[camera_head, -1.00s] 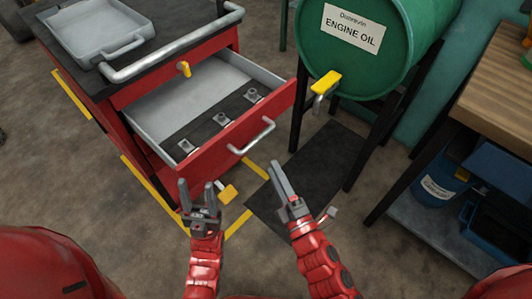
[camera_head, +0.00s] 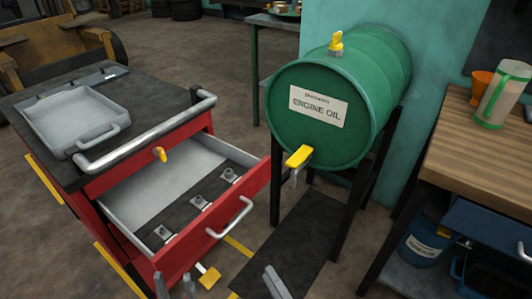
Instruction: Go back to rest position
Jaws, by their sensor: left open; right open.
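My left gripper (camera_head: 174,286) shows only as two spread fingertips at the bottom edge, in front of the red drawer's lower corner. It is open and empty between the tips. My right gripper (camera_head: 275,283) shows only as grey fingertips at the bottom edge, over the dark floor mat; it is open. The rest of both grippers and arms is below the picture. Neither gripper appears to hold anything.
A red tool cart (camera_head: 185,143) has an open drawer (camera_head: 226,229) with three metal fittings inside. A grey tray (camera_head: 78,118) lies on its top. A green oil drum (camera_head: 345,141) with a yellow tap stands behind. A wooden workbench (camera_head: 465,158) is at right. A dark mat (camera_head: 310,235) lies between.

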